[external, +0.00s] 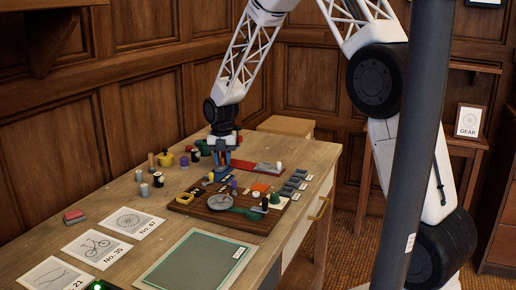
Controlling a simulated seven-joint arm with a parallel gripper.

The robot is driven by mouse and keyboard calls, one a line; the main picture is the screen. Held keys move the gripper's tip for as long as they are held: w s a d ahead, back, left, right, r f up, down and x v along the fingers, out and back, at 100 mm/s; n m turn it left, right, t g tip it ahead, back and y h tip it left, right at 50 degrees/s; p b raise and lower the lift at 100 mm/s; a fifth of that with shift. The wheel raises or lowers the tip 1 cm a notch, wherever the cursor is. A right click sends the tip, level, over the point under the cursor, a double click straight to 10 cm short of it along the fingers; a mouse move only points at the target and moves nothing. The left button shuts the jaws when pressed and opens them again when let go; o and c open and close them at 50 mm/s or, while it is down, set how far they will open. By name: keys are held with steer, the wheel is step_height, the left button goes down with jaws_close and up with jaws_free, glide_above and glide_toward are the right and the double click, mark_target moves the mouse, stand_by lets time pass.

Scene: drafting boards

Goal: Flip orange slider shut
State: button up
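A brown board (190,209) lies on the wooden table and carries several small parts. A small orange part (261,187) sits on its right half; it is too small to tell whether this is the slider, or whether it is open or shut. My gripper (222,174) points down with blue fingers above the back left part of the board, left of the orange part. Its fingertips are too small to tell whether they are apart, touching or holding anything.
A green spoon-like piece (238,208) and a yellow piece (185,198) are on the board. A red strip (262,168) lies behind, grey blocks (292,186) to the right. Several spools and a yellow pot (166,160) stand left. A green mat (195,265) and cards lie in front.

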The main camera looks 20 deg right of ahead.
jaws_close()
steer(key=shift+s+a, duration=1.8)
steer(key=shift+o, duration=1.7)
jaws_free()
steer(key=shift+r, duration=0.1)
step_height(320, 180, up, 8)
steer(key=shift+f, duration=0.2)
